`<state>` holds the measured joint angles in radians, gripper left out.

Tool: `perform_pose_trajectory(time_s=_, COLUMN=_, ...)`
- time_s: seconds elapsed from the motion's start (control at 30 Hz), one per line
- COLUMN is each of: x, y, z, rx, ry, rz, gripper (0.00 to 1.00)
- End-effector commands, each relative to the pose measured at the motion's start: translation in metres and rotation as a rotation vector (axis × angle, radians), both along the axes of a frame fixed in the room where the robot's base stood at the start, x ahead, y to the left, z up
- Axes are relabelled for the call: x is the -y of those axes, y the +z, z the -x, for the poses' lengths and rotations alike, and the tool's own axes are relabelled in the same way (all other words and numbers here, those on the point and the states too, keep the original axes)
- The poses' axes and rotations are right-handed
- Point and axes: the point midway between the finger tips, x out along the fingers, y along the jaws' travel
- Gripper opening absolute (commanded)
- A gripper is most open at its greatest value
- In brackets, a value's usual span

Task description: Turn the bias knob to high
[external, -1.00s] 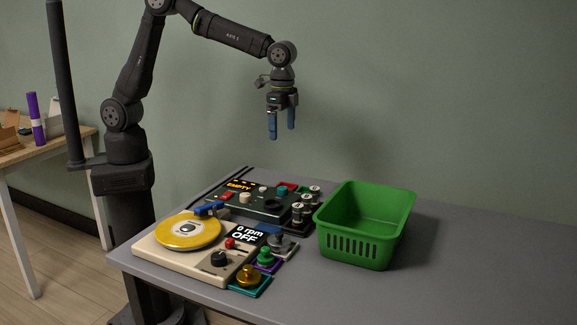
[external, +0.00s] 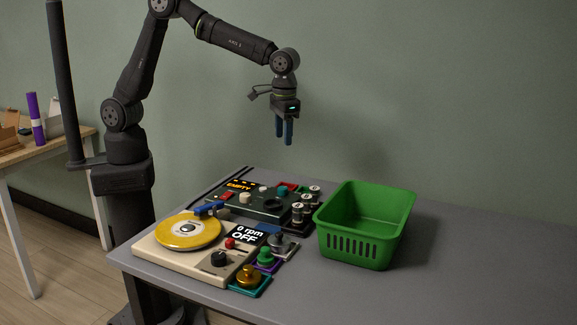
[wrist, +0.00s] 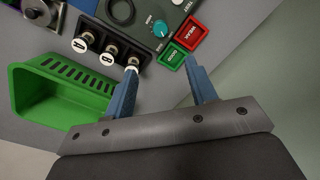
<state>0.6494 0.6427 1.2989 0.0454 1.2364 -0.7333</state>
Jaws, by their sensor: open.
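A teal knob (wrist: 157,27) with a white pointer mark sits on the dark green tester box (external: 257,205); I take it for the bias knob, but its lettering is too small to read. In the external view the teal knob (external: 282,190) is near the box's back right. My gripper (external: 284,142) hangs high above the table, pointing down, open and empty. In the wrist view its two blue fingers (wrist: 161,66) are apart, with the knob beyond the tips and not touched.
A green basket (external: 365,245) stands right of the box. Red "WEAK" (wrist: 190,32) and green "GOOD" (wrist: 172,56) pads lie beside the knob. A rack with several labelled cylinders (wrist: 83,42) is close by. A turntable with yellow disc (external: 170,233) sits in front.

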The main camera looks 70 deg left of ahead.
Motion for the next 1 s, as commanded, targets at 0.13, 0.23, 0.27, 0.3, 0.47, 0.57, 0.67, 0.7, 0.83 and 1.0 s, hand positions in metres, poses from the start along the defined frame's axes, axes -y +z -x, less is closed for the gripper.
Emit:
perform_pose_trajectory(time_s=0.13, x=-0.001, y=-0.019, z=0.001, rx=-0.004, ry=0.001, rz=-0.003, gripper=0.52)
perform_pose_trajectory(time_s=0.23, x=-0.003, y=-0.038, z=0.001, rx=-0.004, ry=0.0, rz=-0.004, gripper=0.52)
perform_pose_trajectory(time_s=0.27, x=-0.003, y=-0.045, z=0.001, rx=-0.004, ry=0.0, rz=-0.004, gripper=0.52)
perform_pose_trajectory(time_s=0.3, x=-0.004, y=-0.054, z=0.001, rx=-0.004, ry=-0.001, rz=-0.004, gripper=0.52)
perform_pose_trajectory(time_s=0.47, x=-0.006, y=-0.089, z=0.001, rx=-0.003, ry=-0.001, rz=-0.003, gripper=0.52)
perform_pose_trajectory(time_s=0.57, x=-0.007, y=-0.111, z=0.001, rx=-0.003, ry=-0.001, rz=-0.003, gripper=0.52)
perform_pose_trajectory(time_s=0.67, x=-0.008, y=-0.131, z=0.001, rx=-0.002, ry=-0.001, rz=-0.003, gripper=0.52)
perform_pose_trajectory(time_s=0.7, x=-0.008, y=-0.138, z=0.001, rx=-0.002, ry=-0.001, rz=-0.002, gripper=0.52)
perform_pose_trajectory(time_s=0.83, x=-0.009, y=-0.157, z=0.001, rx=-0.001, ry=-0.001, rz=-0.001, gripper=0.52)
perform_pose_trajectory(time_s=1.0, x=-0.01, y=-0.169, z=0.001, rx=0.001, ry=-0.001, rz=0.0, gripper=0.52)
